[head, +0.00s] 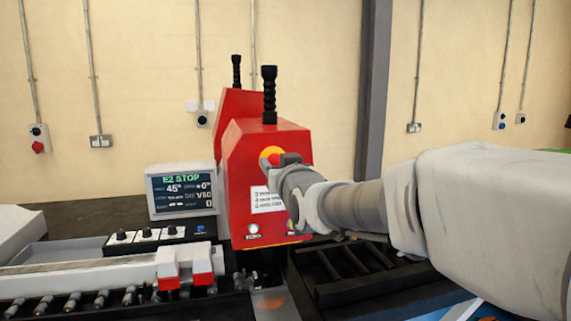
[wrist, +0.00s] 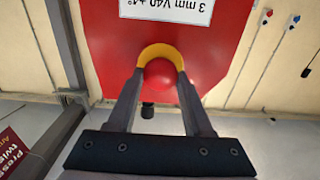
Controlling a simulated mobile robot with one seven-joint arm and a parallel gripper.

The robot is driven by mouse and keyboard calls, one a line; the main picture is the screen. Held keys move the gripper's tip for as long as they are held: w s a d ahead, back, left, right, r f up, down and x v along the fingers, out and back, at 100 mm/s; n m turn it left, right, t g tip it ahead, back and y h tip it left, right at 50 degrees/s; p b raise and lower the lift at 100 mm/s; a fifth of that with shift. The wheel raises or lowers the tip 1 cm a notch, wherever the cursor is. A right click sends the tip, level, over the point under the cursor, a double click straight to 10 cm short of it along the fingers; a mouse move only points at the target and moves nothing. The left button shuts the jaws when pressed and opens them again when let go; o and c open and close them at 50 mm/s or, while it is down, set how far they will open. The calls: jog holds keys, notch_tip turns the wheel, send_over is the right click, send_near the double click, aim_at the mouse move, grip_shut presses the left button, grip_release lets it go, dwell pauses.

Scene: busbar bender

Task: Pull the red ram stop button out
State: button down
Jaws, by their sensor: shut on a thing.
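The red ram stop button (wrist: 159,73) sits on a yellow surround (wrist: 160,50) on the front of the red machine housing (head: 262,140). In the wrist view my gripper (wrist: 160,78) has one finger on each side of the button and is shut on it. In the head view my gripper (head: 280,160) reaches in from the right and covers most of the button. The yellow surround shows above and left of it. I cannot tell how far the button stands out.
A display (head: 181,190) reading "E2 STOP" stands left of the housing. A black knob panel (head: 160,238) and red-and-white blocks (head: 187,265) sit below it. A white label (head: 267,199) and small lamps are under the button. A black slatted bed (head: 350,265) lies below my arm.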

jog(key=shift+s+d+f+b, duration=0.15)
jog(key=shift+s+b, duration=0.4)
jog(key=shift+b, duration=0.5)
jog(key=shift+c, duration=1.5)
grip_release()
jog(key=shift+s, duration=0.2)
jog(key=b+v, duration=0.1)
jog(key=v, duration=1.6)
jog(key=shift+r, duration=0.25)
